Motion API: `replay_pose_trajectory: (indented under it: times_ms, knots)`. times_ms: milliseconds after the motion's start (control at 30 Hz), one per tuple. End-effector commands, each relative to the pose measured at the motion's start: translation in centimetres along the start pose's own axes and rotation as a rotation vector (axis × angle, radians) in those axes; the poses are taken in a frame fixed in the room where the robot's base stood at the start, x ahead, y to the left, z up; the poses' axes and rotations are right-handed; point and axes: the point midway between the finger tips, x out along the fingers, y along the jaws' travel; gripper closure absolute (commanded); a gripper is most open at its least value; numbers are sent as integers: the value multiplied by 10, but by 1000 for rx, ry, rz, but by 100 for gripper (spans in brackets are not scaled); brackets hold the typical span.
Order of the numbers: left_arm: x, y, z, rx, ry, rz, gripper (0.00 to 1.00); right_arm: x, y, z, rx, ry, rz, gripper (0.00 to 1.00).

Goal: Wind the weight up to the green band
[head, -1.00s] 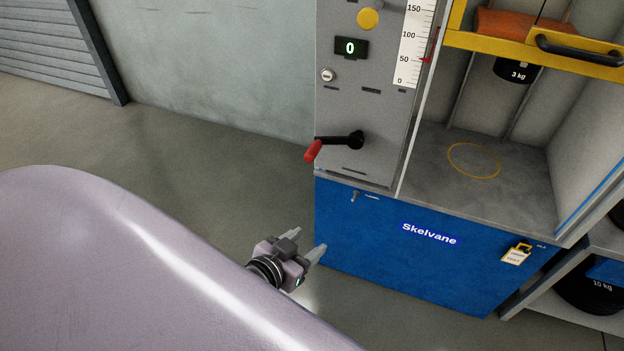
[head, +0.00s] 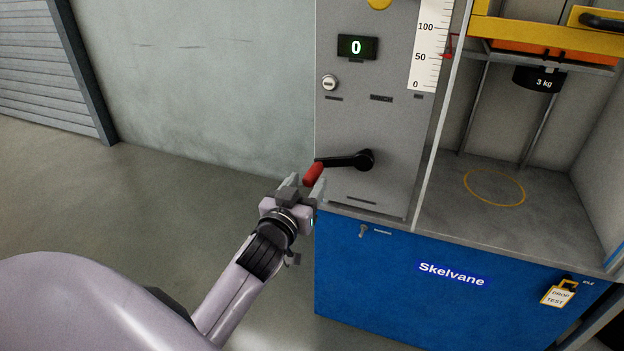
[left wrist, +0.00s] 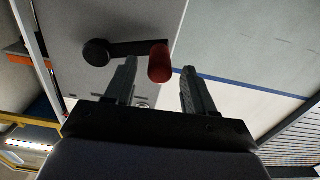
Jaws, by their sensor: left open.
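The crank (head: 345,161) is a black arm with a red handle (head: 313,174) on the grey panel, pointing left. My left gripper (head: 306,184) is open, with its fingertips at the red handle. In the left wrist view the red handle (left wrist: 160,62) shows between the two fingers (left wrist: 158,82), nearer the left one; I cannot tell whether it touches. The black 3 kg weight (head: 539,80) hangs in the bay under an orange part. A red pointer (head: 449,46) stands beside the white scale (head: 424,50), between 50 and 100. No green band shows. My right gripper is not in view.
A display (head: 357,47) above the crank reads 0. A yellow guard bar (head: 540,35) crosses the bay. Floor left of the machine is clear.

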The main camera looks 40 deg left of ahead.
Motion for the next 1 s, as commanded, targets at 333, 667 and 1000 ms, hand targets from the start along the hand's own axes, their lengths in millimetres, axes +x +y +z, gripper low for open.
replay_pose_trajectory:
  times_ms: [333,667,1000]
  knots:
    - [35,1,1,0,-1,2,46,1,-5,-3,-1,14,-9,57]
    - [38,0,1,1,-2,1,46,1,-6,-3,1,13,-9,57]
    - [38,0,1,2,-1,2,100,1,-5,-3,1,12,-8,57]
